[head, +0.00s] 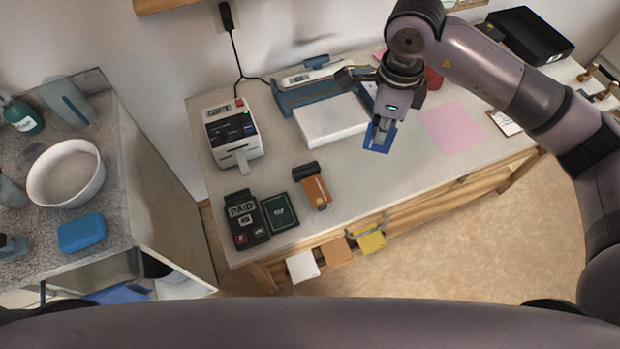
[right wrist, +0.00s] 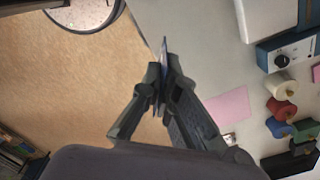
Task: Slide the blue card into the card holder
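The blue card (head: 378,143) is in my right gripper (head: 382,124), above the white table. In the right wrist view the fingers (right wrist: 164,86) are closed on the card (right wrist: 164,52), which is seen nearly edge-on. No thing is clearly recognisable as the card holder. An orange-brown item with a black end (head: 313,187) lies on the table, left of and nearer than the card, and I cannot tell whether it is the holder. My left gripper is not in view.
The table (head: 375,190) is bare around the orange item's right side. A label printer (head: 232,133), a PAID block (head: 244,218), a dark green card (head: 280,213) and a white box on a blue device (head: 330,120) stand leftward. A pink sheet (head: 450,128) lies right.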

